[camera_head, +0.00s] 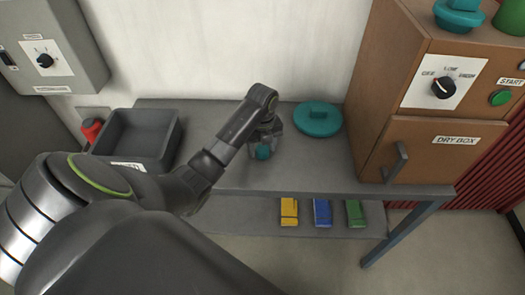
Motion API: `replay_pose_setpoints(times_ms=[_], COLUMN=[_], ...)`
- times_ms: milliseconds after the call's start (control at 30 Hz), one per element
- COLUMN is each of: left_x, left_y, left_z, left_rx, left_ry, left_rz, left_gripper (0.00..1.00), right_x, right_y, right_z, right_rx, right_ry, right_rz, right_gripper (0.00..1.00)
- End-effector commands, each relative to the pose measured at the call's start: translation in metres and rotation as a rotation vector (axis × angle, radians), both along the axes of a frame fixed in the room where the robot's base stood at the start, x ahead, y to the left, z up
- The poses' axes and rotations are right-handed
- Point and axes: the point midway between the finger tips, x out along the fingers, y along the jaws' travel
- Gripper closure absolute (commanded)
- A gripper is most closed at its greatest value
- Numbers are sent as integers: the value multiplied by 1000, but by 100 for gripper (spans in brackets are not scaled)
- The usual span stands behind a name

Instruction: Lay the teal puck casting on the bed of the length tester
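My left gripper (264,148) points down over the grey bench, left of a flat teal disc with a raised knob (318,119). I cannot tell which teal thing is the puck casting. Another teal stepped piece (460,14) sits on top of the dry box, partly cut off. I cannot make out a length tester. My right gripper is not in view.
The grey bench (215,118) holds a dark grey bin (140,138) at left and the brown dry box (420,145) at right, its door closed. Yellow, blue (322,212) and green items lie on the lower shelf. A grey switch box (50,45) hangs on the wall.

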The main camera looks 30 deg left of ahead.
Motion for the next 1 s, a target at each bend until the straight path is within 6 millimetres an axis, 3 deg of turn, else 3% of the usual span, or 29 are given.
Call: replay_pose_setpoints(times_ms=[33, 300, 633, 833, 1000], left_x=[0, 0, 1, 2, 0], left_y=[0, 0, 0, 1, 0], left_z=[0, 0, 11, 56, 80], left_rx=[0, 0, 0, 2, -1], left_ry=[0, 0, -4, -6, 1], left_rz=[0, 0, 0, -1, 0], left_gripper=[54, 89, 90, 90, 90], right_x=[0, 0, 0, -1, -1], right_y=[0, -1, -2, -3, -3], right_z=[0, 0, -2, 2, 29], right_rx=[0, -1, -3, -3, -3], right_ry=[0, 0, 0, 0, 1], right_rz=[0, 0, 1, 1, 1], right_gripper=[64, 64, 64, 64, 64])
